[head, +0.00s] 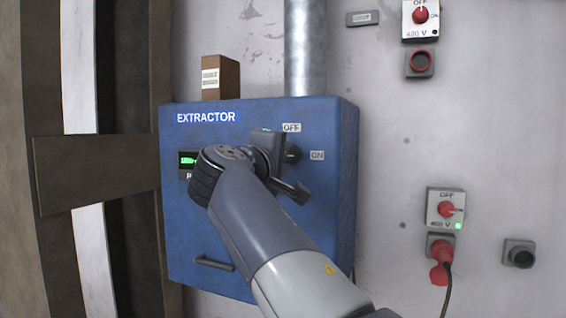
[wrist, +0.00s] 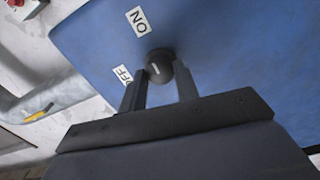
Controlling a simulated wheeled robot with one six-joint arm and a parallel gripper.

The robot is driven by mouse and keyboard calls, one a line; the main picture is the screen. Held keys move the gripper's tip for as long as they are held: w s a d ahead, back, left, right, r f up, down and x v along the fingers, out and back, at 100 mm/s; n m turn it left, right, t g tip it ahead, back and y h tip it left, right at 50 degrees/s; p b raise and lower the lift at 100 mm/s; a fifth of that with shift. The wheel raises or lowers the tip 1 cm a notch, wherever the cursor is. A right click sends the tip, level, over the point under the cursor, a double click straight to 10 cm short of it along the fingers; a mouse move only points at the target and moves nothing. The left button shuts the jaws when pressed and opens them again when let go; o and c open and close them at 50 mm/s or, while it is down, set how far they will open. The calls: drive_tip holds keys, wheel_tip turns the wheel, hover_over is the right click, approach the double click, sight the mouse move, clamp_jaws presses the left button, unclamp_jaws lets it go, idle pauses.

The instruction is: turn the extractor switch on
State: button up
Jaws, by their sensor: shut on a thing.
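The extractor switch is a round black knob (wrist: 160,66) with a short white mark, on the front of the blue extractor box (head: 188,235). In the head view the knob (head: 293,154) is partly hidden by my arm. The OFF label (head: 291,127) is above it and the ON label (head: 316,155) to its right. My gripper (wrist: 157,76) is shut on the knob, one finger on each side. In the wrist view the ON label (wrist: 138,22) is above the knob and the OFF label (wrist: 122,75) is left of it, partly behind a finger. The mark's exact direction is hard to tell.
A green-lit display (head: 188,160) is left of my wrist, and a handle (head: 213,264) is low on the box. A metal pipe (head: 305,50) rises behind the box. Other 400 V switches, the upper (head: 420,16) and lower (head: 445,209), are on the right wall.

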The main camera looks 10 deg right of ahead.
idle(0.5)
drive_tip(key=o, duration=1)
drive_tip(key=v, duration=1)
drive_tip(key=shift+s+a+b, duration=0.25)
drive_tip(key=shift+s+b, duration=0.05)
drive_tip(key=shift+b, duration=0.05)
drive_tip(key=x, duration=1.1)
drive_tip(key=shift+p, duration=0.4)
drive_tip(key=shift+s+a, duration=0.1)
